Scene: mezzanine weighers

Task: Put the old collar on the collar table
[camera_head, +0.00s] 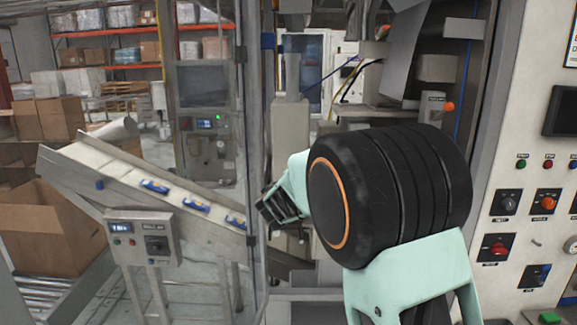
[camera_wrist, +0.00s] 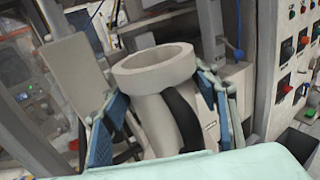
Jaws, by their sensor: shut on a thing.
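The collar (camera_wrist: 152,75) is a pale grey piece with a round ring mouth on top and a sloping body below, with a curved black strip down its side. In the wrist view it sits between the blue-padded fingers of my gripper (camera_wrist: 162,95), which is shut on it. In the head view my gripper (camera_head: 281,205) is a dark shape inside the machine bay, left of my arm's large black joint. That joint hides most of what is around the gripper, and I cannot make out the collar there. I cannot identify a collar table in either view.
A sloping conveyor (camera_head: 130,180) with several blue packs stands at left, with a control box (camera_head: 145,238) on its front. A clear panel's upright frame (camera_head: 250,150) stands close left of my gripper. A control panel (camera_head: 530,180) flanks the right. Open cartons (camera_head: 40,235) stand far left.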

